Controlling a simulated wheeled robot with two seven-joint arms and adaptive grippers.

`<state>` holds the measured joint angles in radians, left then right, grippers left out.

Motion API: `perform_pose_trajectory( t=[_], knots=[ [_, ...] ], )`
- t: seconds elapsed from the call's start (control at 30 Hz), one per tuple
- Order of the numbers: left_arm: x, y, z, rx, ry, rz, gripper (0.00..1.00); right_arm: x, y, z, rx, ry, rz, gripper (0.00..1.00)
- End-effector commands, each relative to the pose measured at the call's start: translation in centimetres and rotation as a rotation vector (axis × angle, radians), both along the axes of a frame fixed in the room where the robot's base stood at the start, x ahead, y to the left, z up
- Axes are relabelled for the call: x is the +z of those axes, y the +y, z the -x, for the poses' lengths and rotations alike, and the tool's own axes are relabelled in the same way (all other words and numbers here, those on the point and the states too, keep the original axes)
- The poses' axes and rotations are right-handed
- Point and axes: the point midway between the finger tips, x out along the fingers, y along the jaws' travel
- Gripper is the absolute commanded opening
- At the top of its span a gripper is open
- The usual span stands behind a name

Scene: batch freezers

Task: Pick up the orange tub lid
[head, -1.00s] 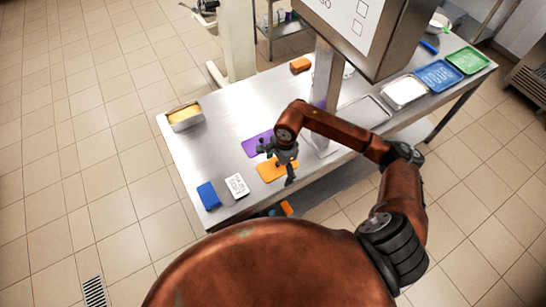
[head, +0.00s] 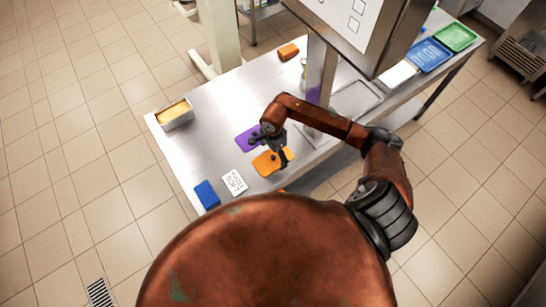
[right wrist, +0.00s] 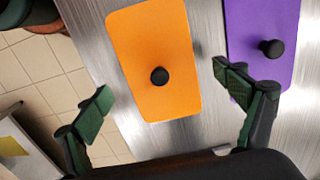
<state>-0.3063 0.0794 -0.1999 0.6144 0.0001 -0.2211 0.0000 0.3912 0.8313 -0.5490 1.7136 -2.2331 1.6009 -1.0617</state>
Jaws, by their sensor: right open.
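The orange tub lid (head: 266,165) lies flat on the steel table near its front edge, partly hidden by my right gripper (head: 270,148) in the head view. In the right wrist view the orange lid (right wrist: 155,50) shows its round black knob, and it lies ahead of and between the open fingers of my right gripper (right wrist: 170,102). The fingers are empty and do not appear to touch the lid. A purple lid (head: 245,139) with a black knob lies beside the orange one; it also shows in the right wrist view (right wrist: 250,25). My left gripper is not in view.
A blue block (head: 207,194) and a white labelled card (head: 234,182) lie left of the orange lid. A tub with yellow contents (head: 174,115) stands at the far left. A steel post (head: 320,72) rises behind my right arm. Blue (head: 430,55) and green (head: 455,37) trays lie at the right.

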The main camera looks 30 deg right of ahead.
Motion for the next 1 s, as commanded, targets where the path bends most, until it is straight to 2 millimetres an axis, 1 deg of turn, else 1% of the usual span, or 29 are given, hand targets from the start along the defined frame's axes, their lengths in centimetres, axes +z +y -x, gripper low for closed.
perform_pose_trajectory(
  t=[0.1, 0.2, 0.37, 0.7, 1.0],
  knots=[
    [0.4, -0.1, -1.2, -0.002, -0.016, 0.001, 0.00, -1.0, 0.1, 0.0, 0.001, 0.000, -0.001, 0.90],
    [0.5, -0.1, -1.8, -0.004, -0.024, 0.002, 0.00, -1.4, 0.1, -0.1, 0.002, -0.001, 0.000, 0.90],
    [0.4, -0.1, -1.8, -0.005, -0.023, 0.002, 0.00, -1.4, 0.1, -0.1, 0.004, -0.001, 0.000, 0.90],
    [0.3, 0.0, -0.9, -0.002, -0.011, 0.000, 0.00, -1.4, 0.1, -0.1, 0.004, -0.001, 0.000, 0.66],
    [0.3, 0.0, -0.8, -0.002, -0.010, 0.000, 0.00, -1.3, 0.1, -0.1, 0.003, -0.001, 0.000, 0.46]
  ],
)
